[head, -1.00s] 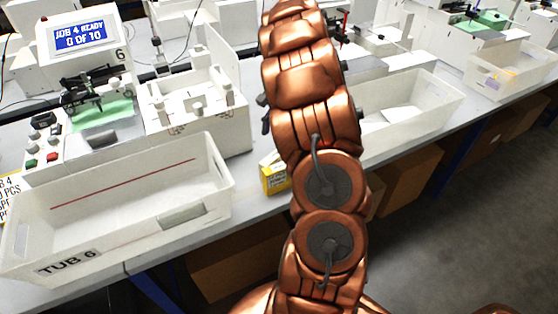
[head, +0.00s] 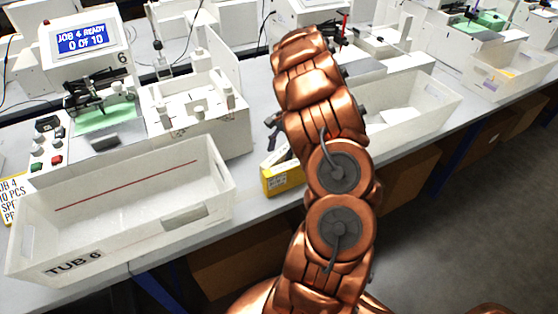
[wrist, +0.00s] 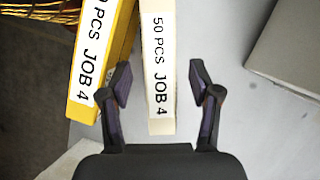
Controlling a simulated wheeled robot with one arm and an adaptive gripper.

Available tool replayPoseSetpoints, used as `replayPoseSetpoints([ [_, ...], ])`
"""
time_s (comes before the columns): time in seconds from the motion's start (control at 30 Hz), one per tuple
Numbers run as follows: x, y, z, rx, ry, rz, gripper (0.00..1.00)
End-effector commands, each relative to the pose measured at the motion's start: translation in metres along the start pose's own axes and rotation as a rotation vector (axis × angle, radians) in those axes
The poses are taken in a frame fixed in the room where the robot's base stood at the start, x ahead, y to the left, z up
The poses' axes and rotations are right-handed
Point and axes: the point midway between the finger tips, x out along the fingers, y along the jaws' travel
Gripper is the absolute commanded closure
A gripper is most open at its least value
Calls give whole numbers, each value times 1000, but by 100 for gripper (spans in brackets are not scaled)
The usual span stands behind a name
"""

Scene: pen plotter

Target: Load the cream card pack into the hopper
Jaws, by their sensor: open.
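The cream card pack (wrist: 159,122), labelled "50 PCS JOB 4", lies between the spread fingers of my open gripper (wrist: 160,75) in the wrist view, with a gap on each side. A yellow pack (wrist: 85,108), also labelled JOB 4, lies just left of it; the left finger is close to the space between the packs. In the head view the yellow pack (head: 283,179) is at the bench's front edge, and my arm hides most of the cream pack and gripper. A white unit with upright posts (head: 200,115), apparently the hopper, stands beside the plotter.
White TUB 6 (head: 30,258) stands empty of packs at the front left. The plotter's screen (head: 83,40) reads "JOB 4 READY 0 OF 10". Another white tub (head: 425,115) is right of my arm. Cardboard boxes sit under the bench.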

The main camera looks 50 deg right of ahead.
Motion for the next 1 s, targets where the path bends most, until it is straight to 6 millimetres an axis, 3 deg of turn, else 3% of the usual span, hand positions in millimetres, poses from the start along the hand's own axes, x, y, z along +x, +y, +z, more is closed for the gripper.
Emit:
replayPoseSetpoints([
  [0.2, 19, 1, 0, 1, -1, 1, 38],
  [0.5, 23, 0, 0, 0, 1, -2, 38],
  [1.0, 23, 0, 0, 0, 0, -1, 90],
])
